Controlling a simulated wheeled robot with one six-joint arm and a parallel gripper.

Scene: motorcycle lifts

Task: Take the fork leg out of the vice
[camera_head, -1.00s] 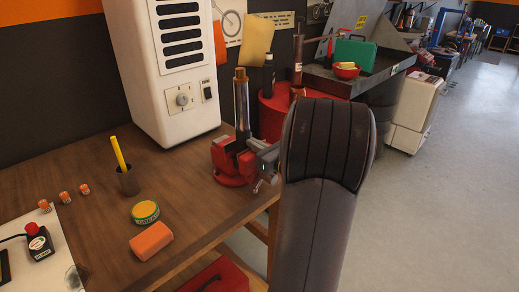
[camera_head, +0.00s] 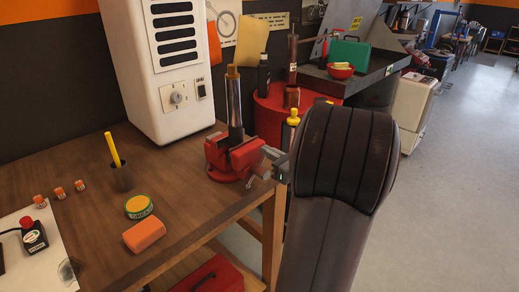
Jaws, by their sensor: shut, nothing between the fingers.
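The red vice (camera_head: 218,158) is fixed at the right front edge of the wooden bench. The fork leg (camera_head: 235,108), a dark upright tube with a brass-coloured top, stands in the vice jaws. The vice's metal screw and handle (camera_head: 252,181) stick out at its right front. My gripper (camera_head: 271,160) is just right of the vice, beside the screw end, shut and empty. Its small green light shows, but my dark arm in front hides much of it. I cannot tell whether its fingertips touch the vice.
A white heater-like cabinet (camera_head: 180,120) stands behind. Floor is open at right.

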